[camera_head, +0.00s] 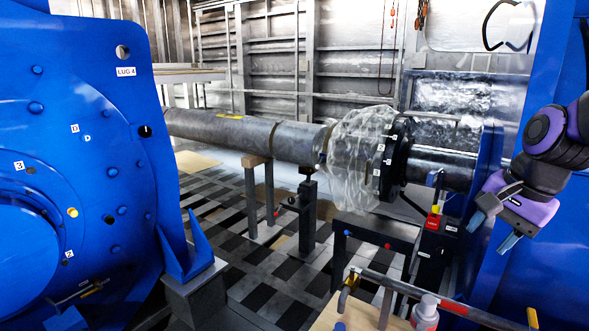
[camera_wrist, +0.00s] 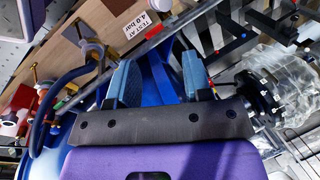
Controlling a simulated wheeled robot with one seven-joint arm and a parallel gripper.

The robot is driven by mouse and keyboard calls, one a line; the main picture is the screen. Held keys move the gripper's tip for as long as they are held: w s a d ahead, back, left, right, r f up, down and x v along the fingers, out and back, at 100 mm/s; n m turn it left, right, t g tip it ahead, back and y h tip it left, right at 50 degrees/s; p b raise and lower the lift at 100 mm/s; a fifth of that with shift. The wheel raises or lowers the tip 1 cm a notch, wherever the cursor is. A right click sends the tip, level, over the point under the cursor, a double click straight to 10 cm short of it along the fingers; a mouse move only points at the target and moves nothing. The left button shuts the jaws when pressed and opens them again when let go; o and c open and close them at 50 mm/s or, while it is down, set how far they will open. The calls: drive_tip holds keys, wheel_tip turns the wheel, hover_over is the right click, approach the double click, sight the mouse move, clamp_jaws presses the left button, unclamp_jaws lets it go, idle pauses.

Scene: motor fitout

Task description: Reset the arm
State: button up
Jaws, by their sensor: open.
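My gripper (camera_head: 494,232) is at the right of the head view, in front of a blue panel. Its purple and dark arm comes in from the right edge, and the fingers point down and to the left. In the wrist view my gripper (camera_wrist: 157,82) shows two blue-grey fingers spread apart with nothing between them. Blue metal lies behind the gap between the fingers.
A large blue motor housing (camera_head: 75,180) fills the left. A long grey shaft (camera_head: 225,132) rests on stands, with clear plastic wrap (camera_head: 350,150) beside a dark flange (camera_head: 396,155). A wooden bench (camera_head: 360,315) holding a white bottle (camera_head: 425,312) is at front.

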drive_tip(key=s+a+r+n+t+h, duration=0.2)
drive_tip(key=s+r+n, duration=0.5)
drive_tip(key=s+n, duration=0.3)
drive_tip(key=shift+s+a+n, duration=0.2)
drive_tip(key=shift+s+n, duration=0.1)
drive_tip(key=shift+s, duration=0.65)
